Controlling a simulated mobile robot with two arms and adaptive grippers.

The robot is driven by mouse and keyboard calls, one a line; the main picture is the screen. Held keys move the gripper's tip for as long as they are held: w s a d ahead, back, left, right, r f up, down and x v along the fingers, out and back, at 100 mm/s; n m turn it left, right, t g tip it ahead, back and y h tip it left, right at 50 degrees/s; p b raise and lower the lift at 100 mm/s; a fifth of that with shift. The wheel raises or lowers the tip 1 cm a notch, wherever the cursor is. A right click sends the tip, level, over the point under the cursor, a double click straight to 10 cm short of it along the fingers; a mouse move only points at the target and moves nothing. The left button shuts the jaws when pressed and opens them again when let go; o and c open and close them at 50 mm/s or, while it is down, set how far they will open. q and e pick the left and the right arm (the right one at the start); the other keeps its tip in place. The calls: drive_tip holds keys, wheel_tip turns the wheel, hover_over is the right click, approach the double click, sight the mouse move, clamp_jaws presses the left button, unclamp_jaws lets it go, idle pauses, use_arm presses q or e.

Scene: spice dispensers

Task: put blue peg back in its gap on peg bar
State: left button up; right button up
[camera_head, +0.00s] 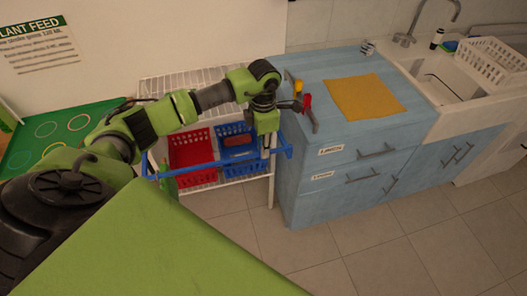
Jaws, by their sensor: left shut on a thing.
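My left gripper (267,143) points down in front of the wire rack, left of the blue counter. It is shut on the blue peg, which is hard to tell apart from the blue pieces around the fingertips. My wrist is close to the bar, and the gap cannot be made out. My right gripper is not in view.
A white wire rack (168,84) holds a red basket (190,150) and blue baskets behind my gripper. A yellow cloth (365,96) lies on the blue counter (335,68). A sink (440,76) and dish rack are at right. The tiled floor in front is clear.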

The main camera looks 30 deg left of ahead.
use_arm(q)
drive_tip(key=shift+r+p, duration=1.6)
drive_tip(key=shift+r, duration=1.25)
drive_tip(key=shift+r+p, duration=0.3)
drive_tip(key=shift+r, duration=0.3)
